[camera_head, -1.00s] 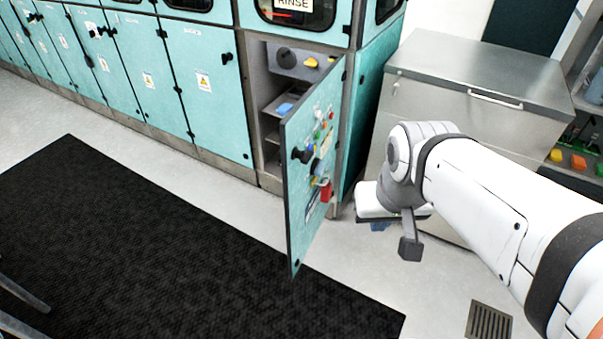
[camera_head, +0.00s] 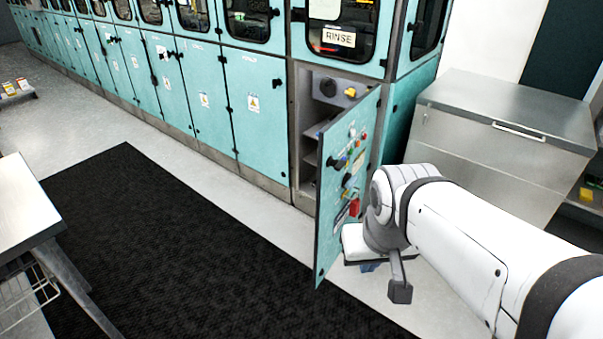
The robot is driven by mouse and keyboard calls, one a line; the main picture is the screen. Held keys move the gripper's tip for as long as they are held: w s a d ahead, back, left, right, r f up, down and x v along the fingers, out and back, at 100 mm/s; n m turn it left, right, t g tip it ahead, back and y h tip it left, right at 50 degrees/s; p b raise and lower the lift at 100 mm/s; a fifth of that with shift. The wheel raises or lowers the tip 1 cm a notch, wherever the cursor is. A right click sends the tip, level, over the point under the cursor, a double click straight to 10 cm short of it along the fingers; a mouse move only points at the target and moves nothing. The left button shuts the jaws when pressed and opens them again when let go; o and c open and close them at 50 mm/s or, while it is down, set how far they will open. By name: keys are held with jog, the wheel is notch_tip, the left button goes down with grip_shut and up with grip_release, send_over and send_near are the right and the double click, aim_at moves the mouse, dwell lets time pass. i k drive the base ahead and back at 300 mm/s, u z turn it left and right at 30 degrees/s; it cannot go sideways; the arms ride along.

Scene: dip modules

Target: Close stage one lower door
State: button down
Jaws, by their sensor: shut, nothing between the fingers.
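The stage one lower door (camera_head: 333,205) is a teal panel with coloured knobs and a red part on its face. It stands ajar, swung out from the cabinet under the RINSE sign (camera_head: 338,37). The grey cabinet opening (camera_head: 308,140) shows to its left, with a knob, a yellow part and a shelf inside. My gripper (camera_head: 371,266) is low at the end of my white arm, just right of the door's lower part. It looks shut and empty, with its fingers mostly hidden by the wrist. Whether it touches the door cannot be told.
A row of shut teal cabinets (camera_head: 205,95) runs left. A steel chest (camera_head: 490,150) stands right, behind my arm. A black mat (camera_head: 200,260) covers the floor before the door. A table (camera_head: 25,205) stands at the left edge. The mat's middle is clear.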

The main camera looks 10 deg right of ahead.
aim_at(334, 138)
jog(key=u, duration=0.2)
jog(key=i, duration=1)
jog(key=u, duration=0.05)
